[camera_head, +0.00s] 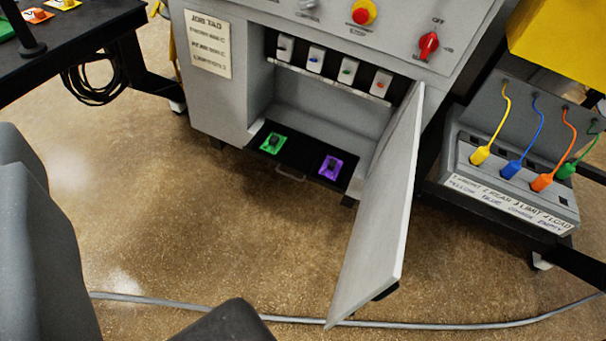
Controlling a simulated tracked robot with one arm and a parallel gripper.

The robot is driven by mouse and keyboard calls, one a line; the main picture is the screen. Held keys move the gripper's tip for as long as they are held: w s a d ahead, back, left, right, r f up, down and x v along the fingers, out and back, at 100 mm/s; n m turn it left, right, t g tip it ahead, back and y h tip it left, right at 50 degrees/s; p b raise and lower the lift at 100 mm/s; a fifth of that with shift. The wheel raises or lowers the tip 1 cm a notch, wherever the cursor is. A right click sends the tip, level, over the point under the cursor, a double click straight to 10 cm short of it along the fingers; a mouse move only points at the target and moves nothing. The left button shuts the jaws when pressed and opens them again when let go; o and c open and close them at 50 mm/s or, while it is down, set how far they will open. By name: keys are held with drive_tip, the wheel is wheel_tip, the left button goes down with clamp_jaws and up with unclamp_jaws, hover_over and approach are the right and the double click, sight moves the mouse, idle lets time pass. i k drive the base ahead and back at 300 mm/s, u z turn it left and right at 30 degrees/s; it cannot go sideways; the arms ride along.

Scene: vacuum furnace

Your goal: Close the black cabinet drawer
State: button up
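The black drawer (310,172) is at the bottom of the grey cabinet's open compartment. Its front, with a small handle (292,171), sticks out a little past the cabinet's front, so it looks partly open. A green block piece (273,143) and a purple one (330,167) lie in it. The grey cabinet door (385,215) stands swung open to the right of the drawer. Dark grey parts of mine show at the left edge and bottom of the picture, well apart from the drawer. My gripper's fingertips cannot be made out clearly, nor whether they are open.
A control panel with a red-yellow stop button (362,12) and red knob (428,45) is above. A socket box (515,190) with coloured plugs stands right. A black table (85,40) is at upper left. A grey cable (440,326) crosses the floor; the floor before the drawer is clear.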

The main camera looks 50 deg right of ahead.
sight(302, 154)
drive_tip(key=z, duration=1.05)
drive_tip(key=i, duration=1)
drive_tip(key=z, duration=1.55)
drive_tip(key=k, duration=1.25)
drive_tip(key=u, duration=0.6)
